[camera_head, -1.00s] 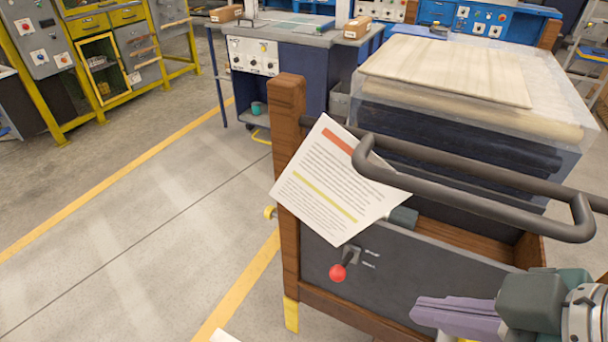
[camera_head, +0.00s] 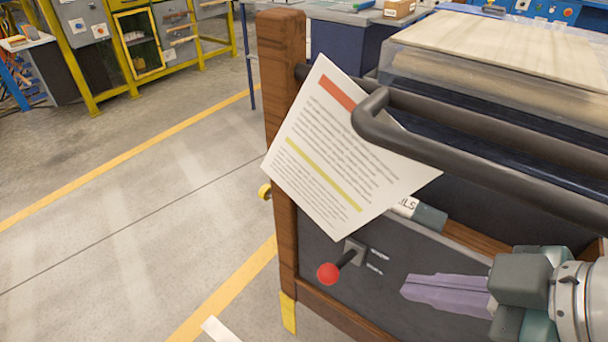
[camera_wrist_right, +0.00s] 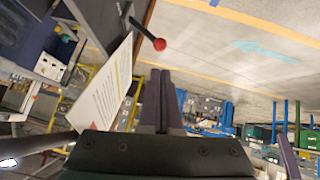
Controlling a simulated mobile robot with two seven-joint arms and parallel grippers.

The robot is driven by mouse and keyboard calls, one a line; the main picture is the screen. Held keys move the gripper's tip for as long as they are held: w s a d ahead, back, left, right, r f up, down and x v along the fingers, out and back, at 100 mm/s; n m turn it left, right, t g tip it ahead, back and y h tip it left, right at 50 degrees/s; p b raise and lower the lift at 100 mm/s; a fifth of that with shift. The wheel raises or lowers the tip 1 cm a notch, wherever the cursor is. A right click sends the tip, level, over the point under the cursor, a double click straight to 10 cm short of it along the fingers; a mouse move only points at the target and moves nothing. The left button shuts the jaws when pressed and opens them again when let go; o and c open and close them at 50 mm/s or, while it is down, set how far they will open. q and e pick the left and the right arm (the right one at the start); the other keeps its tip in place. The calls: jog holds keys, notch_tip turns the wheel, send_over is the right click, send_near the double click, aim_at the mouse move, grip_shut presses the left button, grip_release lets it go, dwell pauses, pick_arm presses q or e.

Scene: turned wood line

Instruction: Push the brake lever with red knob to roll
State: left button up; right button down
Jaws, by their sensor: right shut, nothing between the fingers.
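The brake lever with its red knob (camera_head: 328,273) is on the dark end panel of the wood-framed cart. Its black stem runs from a grey bracket (camera_head: 353,252) with two small markings beside it. My right gripper (camera_head: 404,289) is shut and empty, its purple fingers pointing left, to the right of the lever and apart from it. In the right wrist view the red knob (camera_wrist_right: 159,44) is above the shut fingers (camera_wrist_right: 160,72), with a gap between.
A tilted paper sheet (camera_head: 345,150) hangs above the lever. The black handle bar (camera_head: 470,140) crosses above my right gripper. A wooden post (camera_head: 282,130) stands left of the panel. Open floor (camera_head: 130,230) lies to the left.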

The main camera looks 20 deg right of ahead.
aim_at(335, 275)
jog(key=b+x, duration=0.5)
jog(key=x, duration=0.8)
jog(key=shift+w+a+f, duration=0.1)
jog(key=shift+a+f, duration=0.05)
jog(key=shift+f, duration=0.05)
pick_arm(q)
notch_tip(335, 275, down, 5)
jog(key=shift+f, duration=0.1)
